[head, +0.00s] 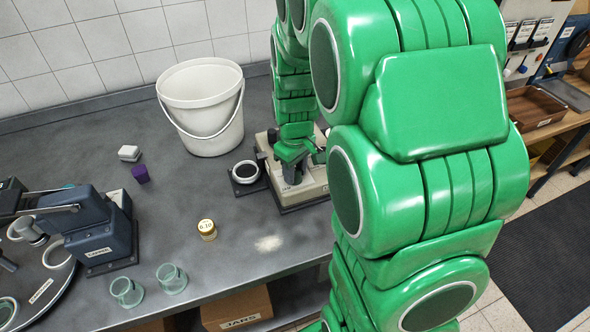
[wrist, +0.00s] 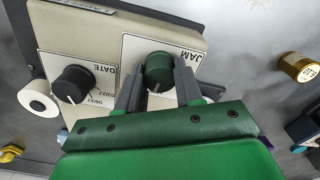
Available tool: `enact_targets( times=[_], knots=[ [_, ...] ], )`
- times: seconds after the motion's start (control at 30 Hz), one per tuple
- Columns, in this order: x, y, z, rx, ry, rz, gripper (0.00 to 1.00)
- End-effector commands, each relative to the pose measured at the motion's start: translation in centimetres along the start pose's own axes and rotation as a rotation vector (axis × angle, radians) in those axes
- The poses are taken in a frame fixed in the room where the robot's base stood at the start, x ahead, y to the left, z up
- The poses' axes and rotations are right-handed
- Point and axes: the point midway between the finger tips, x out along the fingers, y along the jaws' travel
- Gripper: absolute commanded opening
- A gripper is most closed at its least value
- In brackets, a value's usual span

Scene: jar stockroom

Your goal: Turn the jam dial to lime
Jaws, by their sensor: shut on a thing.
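The jam dial (wrist: 158,66) is a dark green round knob on a white plate marked JAM, upside down in the wrist view. My gripper (wrist: 160,82) is shut on it, one dark finger on each side. A white line on the knob points toward the bottom of the picture. My gripper covers part of the plate, and no flavour names can be read. The plate belongs to a beige machine (head: 312,184) on the grey counter.
A black DATE dial (wrist: 73,84) sits beside the jam dial. A gold-lidded jar (head: 207,229) and two glass jars (head: 126,292) (head: 171,279) stand toward the counter's front.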

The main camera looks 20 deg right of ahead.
Motion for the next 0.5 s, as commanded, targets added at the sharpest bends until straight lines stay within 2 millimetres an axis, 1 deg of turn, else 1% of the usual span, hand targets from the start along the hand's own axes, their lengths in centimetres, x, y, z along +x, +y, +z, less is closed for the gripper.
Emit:
enact_targets(
  times=[0.5],
  knots=[
    [0.00, 0.01, 0.06, 0.446, -0.001, 0.000, 0.05]
  ],
)
